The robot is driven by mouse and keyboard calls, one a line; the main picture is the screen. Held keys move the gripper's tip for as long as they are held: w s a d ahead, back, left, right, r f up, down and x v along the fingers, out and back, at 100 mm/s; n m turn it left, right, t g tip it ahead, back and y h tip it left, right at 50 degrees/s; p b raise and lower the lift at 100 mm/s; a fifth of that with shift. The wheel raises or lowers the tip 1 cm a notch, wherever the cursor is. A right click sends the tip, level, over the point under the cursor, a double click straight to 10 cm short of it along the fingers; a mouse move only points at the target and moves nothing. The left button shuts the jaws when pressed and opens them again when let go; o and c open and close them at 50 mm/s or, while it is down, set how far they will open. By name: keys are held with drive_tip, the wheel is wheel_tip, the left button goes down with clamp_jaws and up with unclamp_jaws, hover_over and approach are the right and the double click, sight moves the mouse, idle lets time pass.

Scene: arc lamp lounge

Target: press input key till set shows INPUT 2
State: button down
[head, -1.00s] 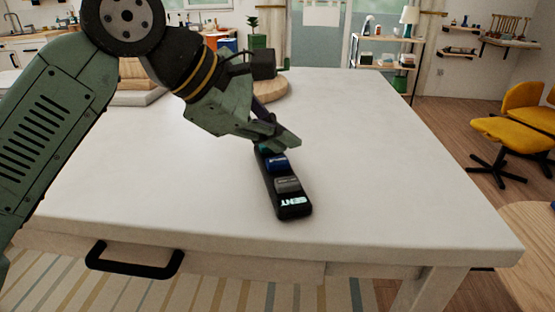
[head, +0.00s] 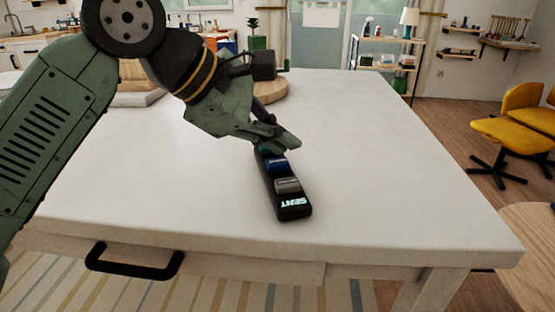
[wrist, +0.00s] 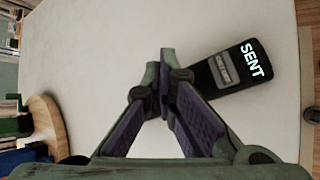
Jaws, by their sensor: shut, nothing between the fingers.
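A black remote (head: 291,197) lies on the white table. In the head view it has a blue key (head: 277,164), a grey key (head: 287,185) and a lit display reading SENT (head: 294,203) at its near end. My gripper (head: 287,146) is shut and empty, with its tips over the remote's far end, hiding that part. I cannot tell whether they touch it. In the wrist view my gripper (wrist: 165,72) shows with purple finger pads, and the remote's grey key (wrist: 223,69) and SENT display (wrist: 252,60) stick out to the right. No set screen is in view.
The white table (head: 400,190) is clear around the remote. A round wooden board (head: 270,90) lies behind my gripper. A yellow chair (head: 512,132) stands off to the right, and a shelf (head: 388,45) is at the back.

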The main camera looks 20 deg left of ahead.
sight(278, 164)
drive_tip(key=shift+f+b, duration=0.3)
drive_tip(key=shift+f, duration=0.1)
drive_tip(key=shift+f+b, duration=0.7)
drive_tip(key=shift+f, duration=0.15)
idle(0.8)
drive_tip(key=shift+r, duration=0.1)
drive_tip(key=shift+r+p, duration=0.9)
drive_tip(key=shift+r, duration=0.25)
drive_tip(key=shift+r, duration=0.15)
wheel_tip(278, 164, up, 5)
drive_tip(key=p, duration=0.3)
drive_tip(key=shift+p, duration=0.4)
